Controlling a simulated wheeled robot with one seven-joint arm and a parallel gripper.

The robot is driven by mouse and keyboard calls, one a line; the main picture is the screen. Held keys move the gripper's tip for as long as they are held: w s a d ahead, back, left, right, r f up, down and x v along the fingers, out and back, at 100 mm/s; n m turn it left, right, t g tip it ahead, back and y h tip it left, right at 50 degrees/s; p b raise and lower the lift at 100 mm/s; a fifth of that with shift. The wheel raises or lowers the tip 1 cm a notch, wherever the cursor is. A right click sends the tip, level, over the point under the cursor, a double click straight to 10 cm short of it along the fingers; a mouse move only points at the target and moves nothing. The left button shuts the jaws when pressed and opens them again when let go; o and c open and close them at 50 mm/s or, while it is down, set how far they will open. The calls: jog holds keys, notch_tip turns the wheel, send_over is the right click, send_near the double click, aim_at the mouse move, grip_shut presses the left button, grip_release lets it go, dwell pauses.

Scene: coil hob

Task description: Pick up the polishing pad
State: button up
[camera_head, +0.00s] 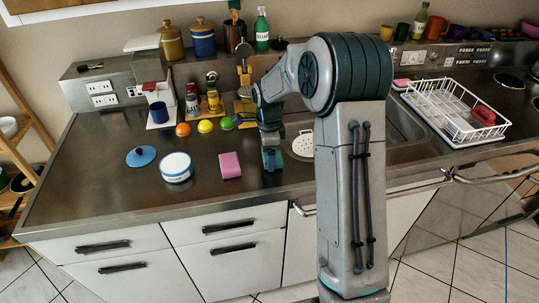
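A pink rectangular block (230,165), which looks like the polishing pad, lies flat on the steel counter near its front edge. My gripper (271,165) points down just to the right of the pink block, apart from it in the picture. The gripper is small here, and I cannot tell whether its fingers are open or shut. I see nothing hanging from it.
A white-and-blue tin (176,168) and a blue lid (141,156) lie left of the block. Fruit (206,126), jars and a coffee machine (157,100) stand behind. A sink (395,125) and a white dish rack (455,108) are to the right.

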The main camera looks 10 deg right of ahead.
jog(key=shift+r, duration=0.45)
jog(key=r, duration=0.1)
jog(key=r+b, duration=0.1)
jog(key=r, duration=0.1)
jog(key=shift+s+d, duration=0.1)
jog(key=shift+d, duration=0.1)
jog(key=s+d+r+b, duration=0.1)
jog(key=s+d+r, duration=0.5)
jog(key=s+d, duration=0.2)
jog(key=shift+r+b, duration=0.3)
jog(key=shift+r, duration=0.05)
jog(key=shift+o, duration=0.4)
jog(key=shift+a, duration=0.1)
